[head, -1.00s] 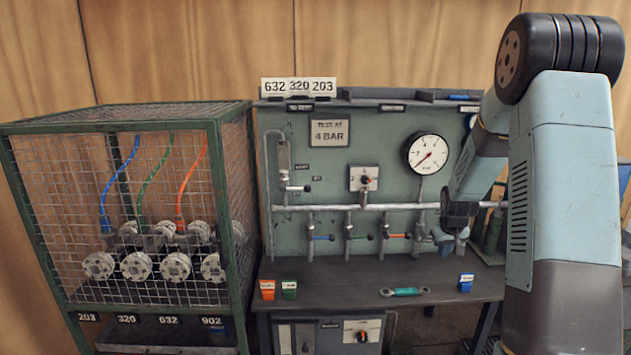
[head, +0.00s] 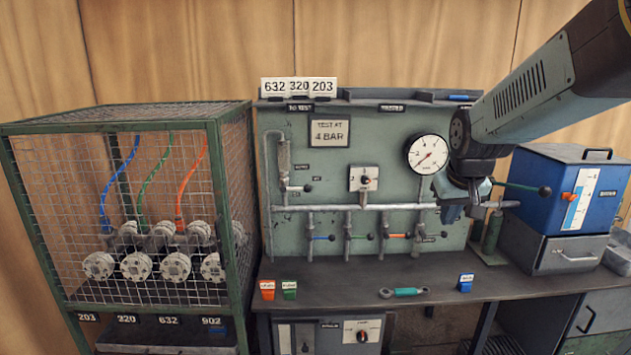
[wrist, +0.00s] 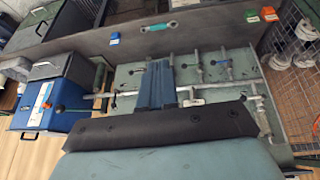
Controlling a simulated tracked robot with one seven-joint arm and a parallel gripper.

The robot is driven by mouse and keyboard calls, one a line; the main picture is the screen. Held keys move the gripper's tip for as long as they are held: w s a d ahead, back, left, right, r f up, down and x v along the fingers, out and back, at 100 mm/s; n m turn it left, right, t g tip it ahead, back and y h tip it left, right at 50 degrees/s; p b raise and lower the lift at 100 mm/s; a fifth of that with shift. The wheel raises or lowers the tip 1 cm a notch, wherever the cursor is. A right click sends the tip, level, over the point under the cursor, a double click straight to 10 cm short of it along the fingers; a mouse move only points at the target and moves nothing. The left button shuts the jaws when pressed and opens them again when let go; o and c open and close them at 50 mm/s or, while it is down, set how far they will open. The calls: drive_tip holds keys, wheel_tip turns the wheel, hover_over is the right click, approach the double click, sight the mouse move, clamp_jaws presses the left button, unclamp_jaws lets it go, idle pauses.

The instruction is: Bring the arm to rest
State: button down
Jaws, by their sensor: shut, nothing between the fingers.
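My arm reaches in from the upper right of the head view, its dark wrist hanging down at the right part of the test panel (head: 330,165). My gripper (head: 463,212) points down in front of the right end of the pipe (head: 390,207), above the bench. In the wrist view my gripper (wrist: 158,64) shows as two blue fingers side by side, shut with nothing between them. I cannot tell from the head view how far it is from the pipe.
A green mesh cage (head: 120,215) with flanged parts stands left. The bench (head: 350,275) carries a teal-handled wrench (head: 404,292), and orange, green and blue (head: 466,283) small blocks. A blue box (head: 575,190) on a grey drawer unit stands right. A gauge (head: 428,154) is left of my wrist.

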drive_tip(key=s+a+r, duration=0.1)
drive_tip(key=s+a, duration=0.1)
drive_tip(key=s, duration=0.6)
drive_tip(key=s+a+r, duration=0.2)
drive_tip(key=s, duration=0.7)
drive_tip(key=shift+a+r+t+y, duration=0.2)
drive_tip(key=shift+r+t+y, duration=0.1)
drive_tip(key=shift+y, duration=0.1)
